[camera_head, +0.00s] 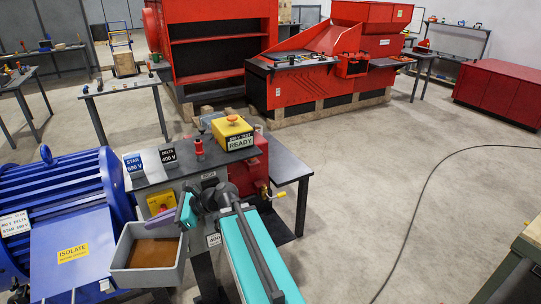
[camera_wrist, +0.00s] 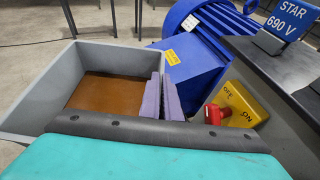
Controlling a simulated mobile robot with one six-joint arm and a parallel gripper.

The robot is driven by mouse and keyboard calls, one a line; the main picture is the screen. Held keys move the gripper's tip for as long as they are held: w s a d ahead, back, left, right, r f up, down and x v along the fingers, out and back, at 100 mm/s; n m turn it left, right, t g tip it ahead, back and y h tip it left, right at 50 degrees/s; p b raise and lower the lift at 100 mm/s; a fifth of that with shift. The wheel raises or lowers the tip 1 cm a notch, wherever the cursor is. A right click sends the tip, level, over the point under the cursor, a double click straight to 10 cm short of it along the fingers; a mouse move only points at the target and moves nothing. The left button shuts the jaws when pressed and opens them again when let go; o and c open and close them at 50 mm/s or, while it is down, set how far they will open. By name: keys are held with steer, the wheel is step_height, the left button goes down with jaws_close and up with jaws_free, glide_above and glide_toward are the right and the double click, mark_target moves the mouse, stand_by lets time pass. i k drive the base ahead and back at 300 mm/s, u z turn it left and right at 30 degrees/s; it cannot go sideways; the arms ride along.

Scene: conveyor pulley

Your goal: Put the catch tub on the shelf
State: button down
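The catch tub (camera_head: 124,250) is a grey open box with a flat brown bottom or content. It is at the lower left in the head view, in front of the blue motor, and looks level. In the wrist view the tub (camera_wrist: 30,102) fills the left. What is under the tub is hidden. A red unit with open dark shelves (camera_head: 207,41) stands at the back.
The blue motor (camera_head: 60,190) and a dark bench (camera_head: 255,152) with a yellow READY box (camera_head: 232,132) are close by. A red machine (camera_head: 310,85) stands behind. A black cable (camera_head: 425,195) crosses the otherwise clear floor at right. A table corner (camera_head: 525,250) juts in.

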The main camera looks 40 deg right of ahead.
mark_target(278, 161)
steer(key=z, duration=2.1)
steer(key=i, duration=1.55)
